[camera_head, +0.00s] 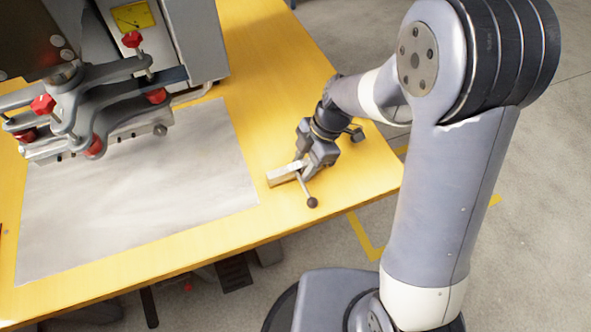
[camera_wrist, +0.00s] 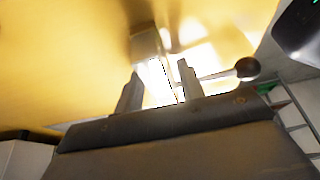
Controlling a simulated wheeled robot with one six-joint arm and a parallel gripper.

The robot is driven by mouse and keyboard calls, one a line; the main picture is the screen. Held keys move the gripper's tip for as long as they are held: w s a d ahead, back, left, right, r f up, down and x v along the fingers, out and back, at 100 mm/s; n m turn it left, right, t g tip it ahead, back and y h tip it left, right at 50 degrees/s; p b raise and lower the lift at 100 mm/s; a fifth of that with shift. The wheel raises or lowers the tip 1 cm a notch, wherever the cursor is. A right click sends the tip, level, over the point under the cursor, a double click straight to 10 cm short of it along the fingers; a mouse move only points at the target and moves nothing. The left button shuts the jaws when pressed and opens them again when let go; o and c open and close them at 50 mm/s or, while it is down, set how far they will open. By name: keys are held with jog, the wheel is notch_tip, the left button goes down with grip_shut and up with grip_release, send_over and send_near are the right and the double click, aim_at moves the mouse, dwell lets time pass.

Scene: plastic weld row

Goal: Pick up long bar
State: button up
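A pale metal bar (camera_head: 284,174), which I take to be the long bar, is at the right part of the yellow table. A thin rod with a dark ball knob (camera_head: 312,202) sticks out beside it. My gripper (camera_head: 303,164) is low over the table, at the bar's far end. In the wrist view, the two fingers of my gripper (camera_wrist: 160,85) stand apart with the bright bar (camera_wrist: 147,45) running between them. The knob (camera_wrist: 247,68) shows to the right of the fingers there. Glare hides whether the fingers touch the bar.
A grey metal sheet (camera_head: 130,190) covers the middle of the table (camera_head: 265,50). A grey machine with clamp arms and red knobs (camera_head: 95,100) stands at the back left. The table's right edge is close to my gripper, with grey floor (camera_head: 540,150) beyond.

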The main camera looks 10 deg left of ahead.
grip_shut()
dwell(0.4)
